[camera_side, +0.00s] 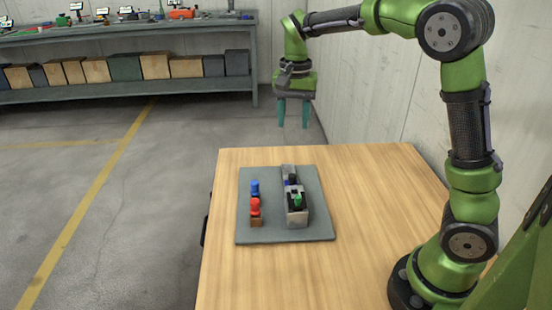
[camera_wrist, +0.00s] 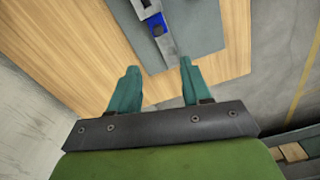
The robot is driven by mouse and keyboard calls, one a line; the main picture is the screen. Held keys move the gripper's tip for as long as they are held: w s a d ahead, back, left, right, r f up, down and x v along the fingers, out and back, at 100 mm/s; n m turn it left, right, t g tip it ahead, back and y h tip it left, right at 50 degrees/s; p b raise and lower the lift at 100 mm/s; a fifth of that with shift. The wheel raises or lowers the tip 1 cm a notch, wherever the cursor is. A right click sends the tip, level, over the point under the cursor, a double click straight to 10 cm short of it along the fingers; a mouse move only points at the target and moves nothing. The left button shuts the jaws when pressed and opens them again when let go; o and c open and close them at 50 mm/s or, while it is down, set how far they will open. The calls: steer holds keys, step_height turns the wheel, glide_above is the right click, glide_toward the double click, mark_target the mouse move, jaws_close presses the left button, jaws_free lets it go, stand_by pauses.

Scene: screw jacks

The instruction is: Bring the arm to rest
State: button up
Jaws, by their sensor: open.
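My gripper (camera_side: 293,112) is raised, and in the side view it shows at the far edge of the wooden table (camera_side: 370,190), well above the floor. Its two teal fingers are apart with nothing between them, and they also show in the wrist view (camera_wrist: 158,88). My green arm reaches up from its base at the right of the table and bends over to the left. The gripper touches nothing.
A grey mat (camera_side: 270,234) on the table holds a grey block fixture (camera_side: 297,216) with a green part, a red piece (camera_side: 255,207) and a blue piece (camera_side: 255,188). A wall stands to the right. A shelf bench (camera_side: 130,35) is at the back left.

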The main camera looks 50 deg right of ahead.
steer(key=s+a+r+n+t+y, duration=0.1)
steer(key=s+a+n+t, duration=0.2)
steer(key=s, duration=0.6)
steer(key=s+a+r+n+t+y, duration=0.1)
steer(key=s+a+n+t, duration=0.3)
steer(key=s, duration=0.5)
steer(key=shift+a+r+n, duration=0.15)
steer(key=shift+a+n, duration=0.15)
steer(key=shift+a, duration=0.8)
